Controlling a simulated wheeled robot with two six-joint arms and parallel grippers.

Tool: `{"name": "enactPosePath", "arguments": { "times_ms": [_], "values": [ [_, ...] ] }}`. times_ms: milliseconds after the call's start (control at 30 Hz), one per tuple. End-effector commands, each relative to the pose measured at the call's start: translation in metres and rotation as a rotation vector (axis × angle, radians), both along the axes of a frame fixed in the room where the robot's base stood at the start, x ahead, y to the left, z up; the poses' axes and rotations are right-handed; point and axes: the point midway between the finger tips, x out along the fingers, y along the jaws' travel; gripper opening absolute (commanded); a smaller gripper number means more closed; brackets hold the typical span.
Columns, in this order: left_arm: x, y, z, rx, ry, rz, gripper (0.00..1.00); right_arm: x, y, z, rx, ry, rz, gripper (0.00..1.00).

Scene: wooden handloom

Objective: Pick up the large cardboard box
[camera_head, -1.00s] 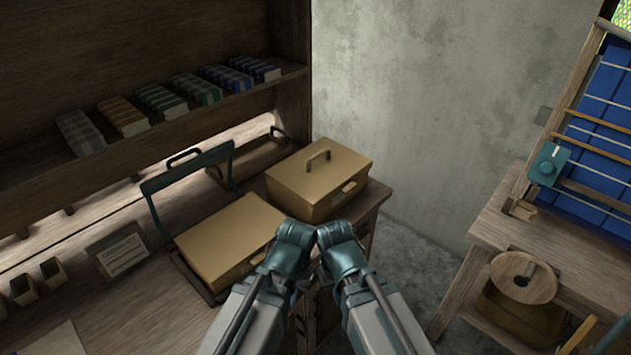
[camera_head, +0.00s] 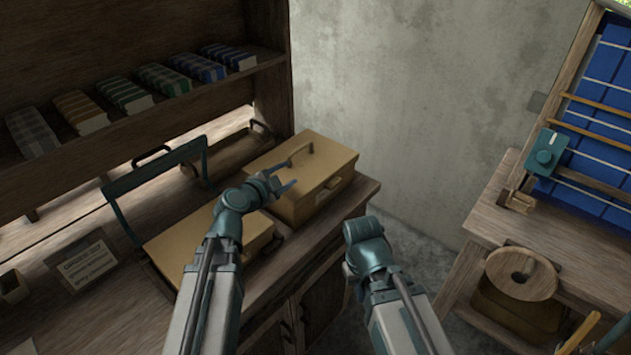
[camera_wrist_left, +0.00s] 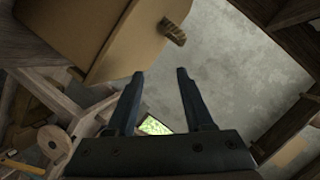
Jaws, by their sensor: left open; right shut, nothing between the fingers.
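A tan cardboard box (camera_head: 325,170) with a handle on its lid stands at the right end of the wooden bench; I take it as the large one. In the left wrist view the box (camera_wrist_left: 118,38) fills the upper left. My left gripper (camera_head: 290,174) is open and empty. It is at the box's near left side in the picture, overlapping the lid; I cannot tell whether it touches. Its open fingers also show in the left wrist view (camera_wrist_left: 160,73). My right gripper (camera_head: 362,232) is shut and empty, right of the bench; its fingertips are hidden.
A flatter tan box (camera_head: 180,248) with a teal frame (camera_head: 150,180) lies left, partly behind my left arm. A shelf with folded cloths (camera_head: 125,93) is above. A loom table (camera_head: 490,225) with a wooden spool (camera_head: 520,272) stands right. A floor gap separates bench and table.

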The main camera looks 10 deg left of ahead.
Motion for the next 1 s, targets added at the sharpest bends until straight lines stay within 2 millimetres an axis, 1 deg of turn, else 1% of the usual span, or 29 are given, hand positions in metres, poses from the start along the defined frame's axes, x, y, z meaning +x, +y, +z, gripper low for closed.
{"name": "enactPosePath", "arguments": {
  "times_ms": [33, 100, 200, 267, 433, 567, 667, 900, 1000],
  "values": [
    [0.004, 0.014, 0.004, 0.021, -0.038, 0.026, 0.52, 0.0, 0.0, -0.003, 0.0, 0.0, 0.0, 0.0],
    [0.007, 0.027, 0.009, 0.05, -0.081, 0.053, 0.52, 0.0, 0.0, -0.004, 0.0, 0.0, 0.0, 0.0],
    [0.01, 0.039, 0.014, 0.077, -0.114, 0.077, 0.52, 0.0, 0.0, -0.004, 0.0, 0.0, 0.0, 0.0],
    [0.01, 0.041, 0.015, 0.084, -0.123, 0.081, 0.52, 0.0, 0.0, -0.004, 0.0, 0.0, 0.0, 0.0],
    [0.013, 0.041, 0.015, 0.087, -0.125, 0.082, 0.52, 0.0, 0.0, -0.005, 0.0, 0.0, 0.0, 0.0],
    [0.024, 0.039, 0.012, 0.088, -0.125, 0.082, 0.52, 0.0, 0.0, -0.008, 0.0, 0.0, 0.0, 0.0],
    [0.038, 0.034, 0.008, 0.086, -0.124, 0.079, 0.52, 0.0, 0.0, -0.011, 0.0, 0.0, 0.0, 0.0],
    [0.082, 0.023, -0.002, 0.086, -0.124, 0.079, 0.52, 0.0, 0.0, -0.021, 0.0, 0.0, 0.0, 0.0],
    [0.091, 0.02, -0.004, 0.086, -0.123, 0.08, 0.52, 0.0, 0.0, -0.023, 0.0, 0.0, 0.0, 0.0]
  ]
}}
